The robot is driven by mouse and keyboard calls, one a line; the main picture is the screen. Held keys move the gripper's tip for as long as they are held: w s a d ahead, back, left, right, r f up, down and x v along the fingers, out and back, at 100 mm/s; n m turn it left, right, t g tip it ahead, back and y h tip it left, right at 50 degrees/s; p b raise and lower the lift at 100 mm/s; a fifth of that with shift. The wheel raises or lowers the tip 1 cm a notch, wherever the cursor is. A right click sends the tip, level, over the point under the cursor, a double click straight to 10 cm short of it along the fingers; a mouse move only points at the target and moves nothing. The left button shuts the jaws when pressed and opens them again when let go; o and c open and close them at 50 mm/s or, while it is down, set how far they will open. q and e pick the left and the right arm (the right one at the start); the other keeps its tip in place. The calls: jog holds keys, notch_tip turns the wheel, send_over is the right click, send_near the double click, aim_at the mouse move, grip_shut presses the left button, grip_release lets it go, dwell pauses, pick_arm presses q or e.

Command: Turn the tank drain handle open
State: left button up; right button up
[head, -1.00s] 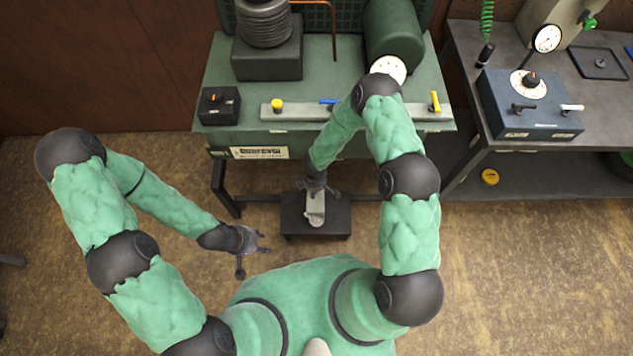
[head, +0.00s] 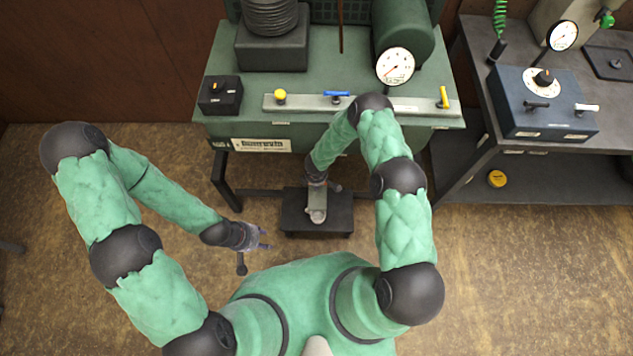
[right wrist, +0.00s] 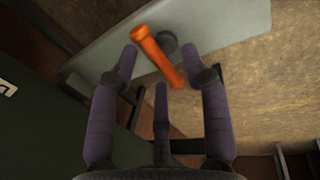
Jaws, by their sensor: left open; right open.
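In the right wrist view, an orange handle (right wrist: 159,56) sits on a round grey hub against a pale grey plate (right wrist: 225,25); it looks like the drain handle. It lies slanted from upper left to lower right. My right gripper (right wrist: 166,84) is open, with its purple-grey fingers spread below and to either side of the handle. I cannot tell whether any finger touches it. In the head view the right gripper is mostly hidden below the bench front, and the orange handle does not show. My left gripper (head: 253,249) is open and empty above the floor at left.
The green bench (head: 340,80) carries a gauge (head: 395,67), a black switch box (head: 220,95) and a strip with yellow and blue levers (head: 337,94). A side table with a blue box (head: 541,103) is at right. The left floor is clear.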

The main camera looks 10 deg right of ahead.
jog(key=shift+w+f, duration=0.1)
jog(key=shift+f, duration=0.25)
grip_shut()
